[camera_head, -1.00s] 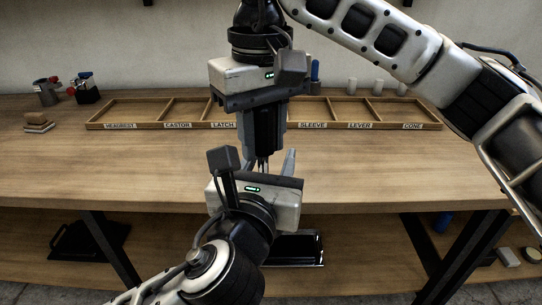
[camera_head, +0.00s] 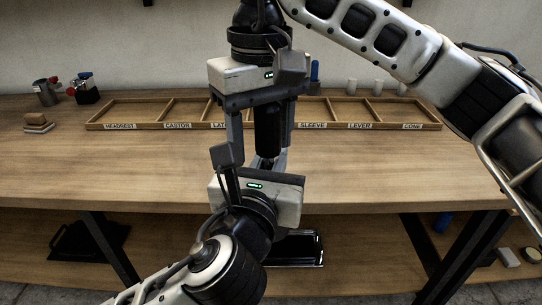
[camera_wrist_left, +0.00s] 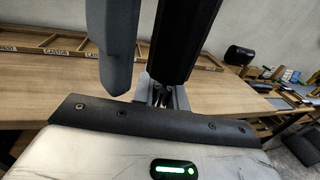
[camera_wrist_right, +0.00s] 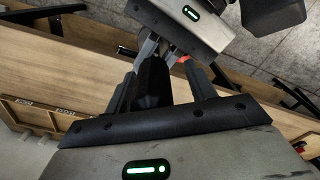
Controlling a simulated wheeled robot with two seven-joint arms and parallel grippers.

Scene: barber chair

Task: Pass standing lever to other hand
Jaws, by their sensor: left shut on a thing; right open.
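The lever (camera_head: 268,128), with a thick black grip, stands upright between my two grippers in the head view. My left gripper (camera_head: 267,162), pointing up from below, is shut on its lower, thinner part. My right gripper (camera_head: 260,140), pointing down from above, is open, with its fingers apart on either side of the black grip. In the right wrist view the black grip (camera_wrist_right: 151,82) sits between the spread fingers. In the left wrist view the grip (camera_wrist_left: 182,40) rises above my left fingers, with a grey right finger beside it. The lever's upper end is hidden by the right gripper.
A wooden tray (camera_head: 301,125) with labelled compartments, LEVER among them, lies along the back of the workbench (camera_head: 400,165). Pale cylinders (camera_head: 377,86) stand behind the tray. The bench front is clear.

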